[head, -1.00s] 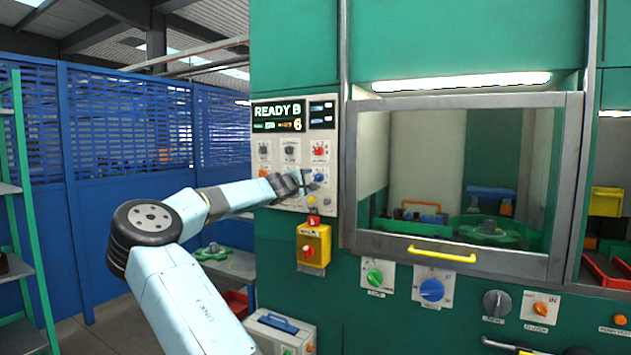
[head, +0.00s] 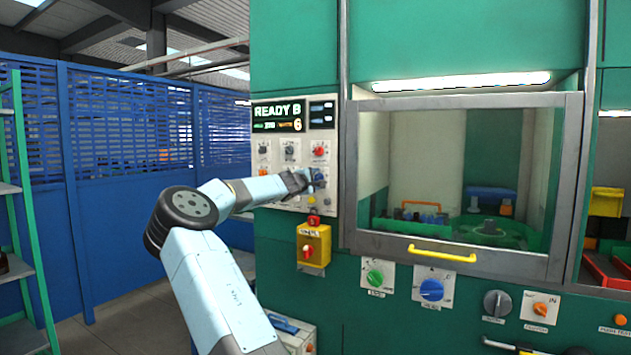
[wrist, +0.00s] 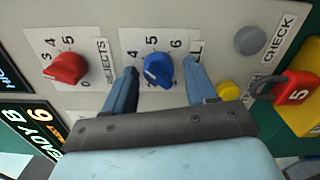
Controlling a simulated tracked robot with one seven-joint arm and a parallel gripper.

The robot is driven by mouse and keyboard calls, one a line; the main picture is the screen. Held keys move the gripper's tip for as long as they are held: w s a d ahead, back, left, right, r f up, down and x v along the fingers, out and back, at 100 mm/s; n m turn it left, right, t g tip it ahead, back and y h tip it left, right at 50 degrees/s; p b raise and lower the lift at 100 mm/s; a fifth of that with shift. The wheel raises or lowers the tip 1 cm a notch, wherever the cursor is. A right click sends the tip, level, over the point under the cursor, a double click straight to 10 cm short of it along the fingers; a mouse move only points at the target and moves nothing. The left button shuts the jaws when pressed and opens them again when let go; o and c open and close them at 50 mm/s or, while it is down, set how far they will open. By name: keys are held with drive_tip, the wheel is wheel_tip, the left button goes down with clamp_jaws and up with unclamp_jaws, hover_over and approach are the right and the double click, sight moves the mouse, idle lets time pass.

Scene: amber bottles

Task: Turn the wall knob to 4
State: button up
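A blue knob (wrist: 158,70) sits on a white plate on the wall panel, with 4, 5 and 6 printed around it. A pale mark shows on its left side in the wrist view, but I cannot tell exactly which number it points to. My gripper (wrist: 160,66) is open, with one blue finger on each side of the knob. Gaps show between the fingers and the knob. In the head view, my gripper (head: 307,181) is at the panel and partly covers the blue knob (head: 319,174).
A red knob (wrist: 65,68) labelled REJECTS is beside it. The display (head: 279,116) reads READY B and 6. A yellow switch box (head: 313,246) is below.

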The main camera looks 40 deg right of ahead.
drive_tip(key=c, duration=0.9)
drive_tip(key=shift+f+n, duration=0.15)
drive_tip(key=shift+n, duration=1.75)
drive_tip(key=o, duration=1)
drive_tip(key=shift+o, duration=0.2)
drive_tip(key=shift+a, duration=0.1)
drive_tip(key=v, duration=1.3)
drive_tip(key=shift+a, duration=0.25)
drive_tip(key=shift+s, duration=0.1)
